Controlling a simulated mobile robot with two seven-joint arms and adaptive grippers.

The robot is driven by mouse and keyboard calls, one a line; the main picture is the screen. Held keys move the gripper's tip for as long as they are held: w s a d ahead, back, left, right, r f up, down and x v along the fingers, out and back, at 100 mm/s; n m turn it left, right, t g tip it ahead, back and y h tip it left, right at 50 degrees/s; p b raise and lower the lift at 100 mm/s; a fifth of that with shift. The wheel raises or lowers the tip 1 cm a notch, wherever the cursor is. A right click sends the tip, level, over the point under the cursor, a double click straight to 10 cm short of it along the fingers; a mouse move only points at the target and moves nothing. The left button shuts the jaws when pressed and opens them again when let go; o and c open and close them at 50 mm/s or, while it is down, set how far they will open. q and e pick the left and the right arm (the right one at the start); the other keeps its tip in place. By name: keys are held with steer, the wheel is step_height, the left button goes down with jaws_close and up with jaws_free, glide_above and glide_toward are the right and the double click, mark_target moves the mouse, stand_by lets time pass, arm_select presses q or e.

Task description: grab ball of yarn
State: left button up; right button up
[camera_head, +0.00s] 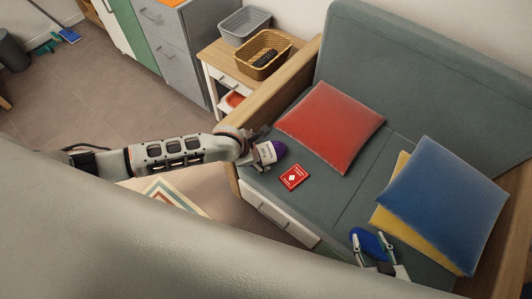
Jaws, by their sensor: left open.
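A red card box (294,177) lies on the seat right by the left gripper. A red cushion (331,125) is behind it; blue (443,203) and yellow (389,214) cushions are to the right. The wooden armrest (281,83) borders the left end. The mid-seat is clear.

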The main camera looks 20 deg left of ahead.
arm_select(q)
steer(key=x, duration=0.2)
steer(key=b+x, duration=0.1)
steer(key=x, duration=0.1)
steer(key=shift+s+d, duration=0.15)
steer(key=shift+d, duration=0.1)
steer(key=shift+w+f+b, duration=0.25)
steer(key=shift+f+b, duration=0.05)
steer(key=shift+f, duration=0.05)
steer(key=shift+w, duration=0.15)
steer(key=c, duration=1.3)
steer(key=shift+o, duration=0.2)
arm_select(e)
steer(key=shift+w+f, duration=0.1)
steer(key=shift+w, duration=0.3)
arm_select(q)
steer(key=shift+r, duration=0.1)
arm_select(e)
steer(key=shift+s+a, duration=0.1)
steer(key=shift+s, duration=0.05)
